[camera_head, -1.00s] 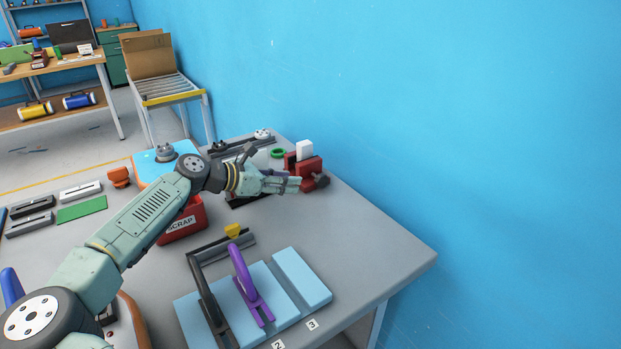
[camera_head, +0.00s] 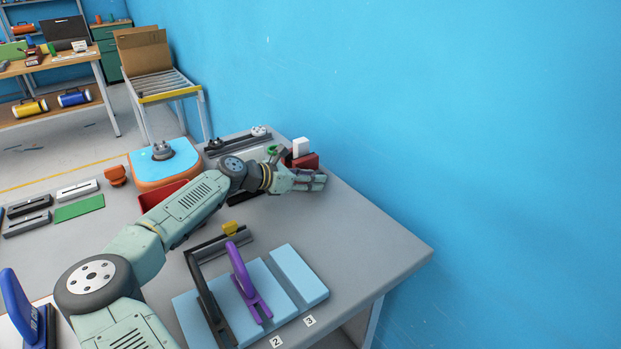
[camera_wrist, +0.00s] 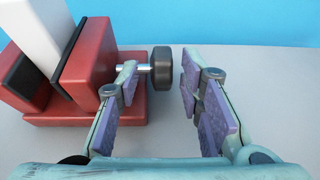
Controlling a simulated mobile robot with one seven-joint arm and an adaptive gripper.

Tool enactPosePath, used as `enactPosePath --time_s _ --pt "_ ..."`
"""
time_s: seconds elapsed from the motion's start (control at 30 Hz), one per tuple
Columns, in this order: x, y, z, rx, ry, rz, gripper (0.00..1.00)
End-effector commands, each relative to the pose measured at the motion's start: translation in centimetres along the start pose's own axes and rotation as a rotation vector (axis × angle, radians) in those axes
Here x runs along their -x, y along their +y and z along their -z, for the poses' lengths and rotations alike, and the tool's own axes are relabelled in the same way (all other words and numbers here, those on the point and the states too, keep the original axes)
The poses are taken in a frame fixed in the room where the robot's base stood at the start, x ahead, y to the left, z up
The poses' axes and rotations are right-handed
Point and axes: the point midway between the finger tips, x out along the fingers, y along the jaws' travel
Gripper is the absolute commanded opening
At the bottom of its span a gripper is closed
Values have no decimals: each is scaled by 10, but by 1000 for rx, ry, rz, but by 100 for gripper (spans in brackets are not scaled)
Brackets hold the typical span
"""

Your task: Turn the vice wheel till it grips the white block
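The red vice (camera_head: 305,161) stands near the table's wall-side edge and fills the left of the wrist view (camera_wrist: 88,68). The white block (camera_head: 300,147) stands upright between its dark-lined jaws, also seen in the wrist view (camera_wrist: 38,32); I cannot tell whether both jaws touch it. The dark vice wheel (camera_wrist: 162,67) sits on a short metal shaft at the vice's right. My gripper (camera_head: 318,181) is open, its fingers (camera_wrist: 158,84) on either side of the wheel in the wrist view, with a gap on the right. The left fingertip overlaps the shaft in view. The head view hides the wheel.
A red bin (camera_head: 160,196) lies behind my arm. Light blue boards (camera_head: 298,274) with a purple handle (camera_head: 243,272) and a dark handle lie nearer. The blue wall (camera_head: 450,120) runs close behind the vice. The table's right front is clear.

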Motion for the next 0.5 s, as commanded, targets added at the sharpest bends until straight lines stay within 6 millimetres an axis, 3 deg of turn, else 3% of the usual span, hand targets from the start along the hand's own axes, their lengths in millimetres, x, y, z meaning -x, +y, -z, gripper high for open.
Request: enactPosePath --time_s 0.5 --pt "0 0 0 0 0 0 0"
